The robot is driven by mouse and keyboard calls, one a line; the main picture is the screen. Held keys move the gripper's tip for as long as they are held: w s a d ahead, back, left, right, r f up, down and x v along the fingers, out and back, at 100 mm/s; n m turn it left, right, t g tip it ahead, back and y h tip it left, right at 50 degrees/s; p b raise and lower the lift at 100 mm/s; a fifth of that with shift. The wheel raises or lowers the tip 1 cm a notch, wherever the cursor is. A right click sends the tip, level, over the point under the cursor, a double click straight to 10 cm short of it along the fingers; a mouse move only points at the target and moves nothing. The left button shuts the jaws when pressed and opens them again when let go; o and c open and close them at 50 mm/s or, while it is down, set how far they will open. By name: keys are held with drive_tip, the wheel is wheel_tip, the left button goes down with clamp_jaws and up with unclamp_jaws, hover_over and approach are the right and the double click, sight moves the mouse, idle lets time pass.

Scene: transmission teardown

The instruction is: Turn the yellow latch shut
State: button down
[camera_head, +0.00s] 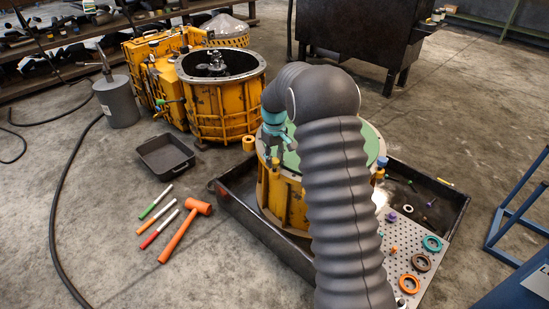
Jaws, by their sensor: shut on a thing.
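The yellow housing (293,200) stands in a black tray, with a green top face (291,162) partly hidden behind my arm. A small upright yellow piece, which looks like the yellow latch (275,172), is at the housing's left rim. My gripper (275,158) points down over that rim and is shut on the top of this piece. The fingertips are small and dark here, so the exact grip and the latch's angle cannot be told. Another yellow cylinder (248,143) stands just left of the gripper. A blue-topped yellow post (380,168) is at the right rim.
The black tray (262,232) holds the housing. A perforated plate (431,279) with several rings lies at right. An orange hammer (185,228), several markers and a small black bin (165,156) are on the floor at left. A larger yellow casing (222,112) stands behind.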

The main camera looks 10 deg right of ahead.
sight(274, 160)
idle(0.4)
drive_tip(key=c, duration=0.8)
unclamp_jaws()
drive_tip(key=shift+o, duration=0.2)
drive_tip(key=shift+r, duration=0.1)
wheel_tip(274, 160, up, 12)
